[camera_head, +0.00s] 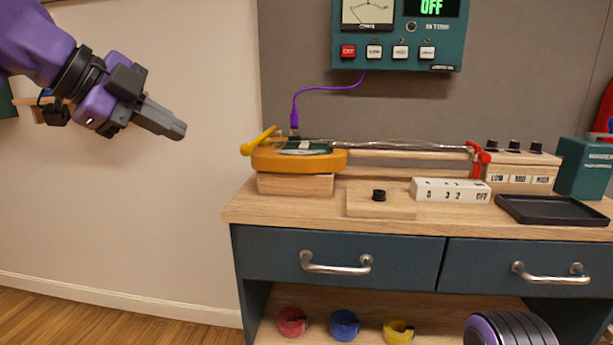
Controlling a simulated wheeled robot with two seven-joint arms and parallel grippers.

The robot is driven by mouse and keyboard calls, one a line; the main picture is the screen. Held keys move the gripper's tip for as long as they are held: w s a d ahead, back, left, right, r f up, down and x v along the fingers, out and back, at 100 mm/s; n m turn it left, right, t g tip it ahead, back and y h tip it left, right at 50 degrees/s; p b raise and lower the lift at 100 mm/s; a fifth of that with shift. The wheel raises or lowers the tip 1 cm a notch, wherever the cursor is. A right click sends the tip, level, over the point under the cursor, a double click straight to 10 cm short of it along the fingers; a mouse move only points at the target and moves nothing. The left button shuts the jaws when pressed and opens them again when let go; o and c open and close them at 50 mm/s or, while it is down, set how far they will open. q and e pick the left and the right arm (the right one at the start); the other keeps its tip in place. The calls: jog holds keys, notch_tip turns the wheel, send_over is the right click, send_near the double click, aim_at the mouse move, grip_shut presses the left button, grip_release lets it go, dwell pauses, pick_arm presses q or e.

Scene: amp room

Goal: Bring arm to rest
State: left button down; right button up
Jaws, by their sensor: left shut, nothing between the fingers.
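My left arm comes in from the upper left, purple and dark grey. My left gripper (174,129) is shut and empty, its grey fingers pointing right and slightly down. It hangs in front of the bare wall, to the left of the workbench (240,206) and higher than its top, apart from everything on it. My right gripper is not in view.
A teal meter panel (398,52) hangs above. Wall space below my left gripper is free.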

pick_arm(q)
jog(key=w+a+f+m+t+y, duration=0.1)
jog(key=w+f+m+y, duration=0.35)
jog(key=f+m, duration=0.55)
jog(key=w+f+m+t+y, duration=0.1)
jog(key=w+f+m+y, duration=0.4)
jog(key=f, duration=1)
jog(key=s+f+m+y, duration=0.1)
jog(key=s+f+m, duration=0.2)
jog(key=f+m, duration=0.6)
jog(key=s+f+m+y, duration=0.1)
jog(key=s+f+m, duration=0.35)
jog(key=f, duration=0.85)
jog(key=s+f+m+g+h, duration=0.1)
jog(key=s+f+m, duration=0.75)
jog(key=f, duration=0.35)
jog(key=s+a+f+m+g, duration=0.2)
jog(key=s+a+f+m, duration=0.15)
jog(key=s, duration=0.45)
jog(key=s+a+f+m+g, duration=0.2)
jog(key=s+a+f, duration=0.15)
jog(key=s, duration=0.55)
jog(key=s+a+f+m+g, duration=0.1)
jog(key=s+a+f+m, duration=0.1)
jog(key=s+f, duration=0.45)
notch_tip(320, 180, up, 27)
jog(key=s+p, duration=0.1)
jog(key=p, duration=2.3)
jog(key=shift+f, duration=0.2)
jog(key=shift+d, duration=0.1)
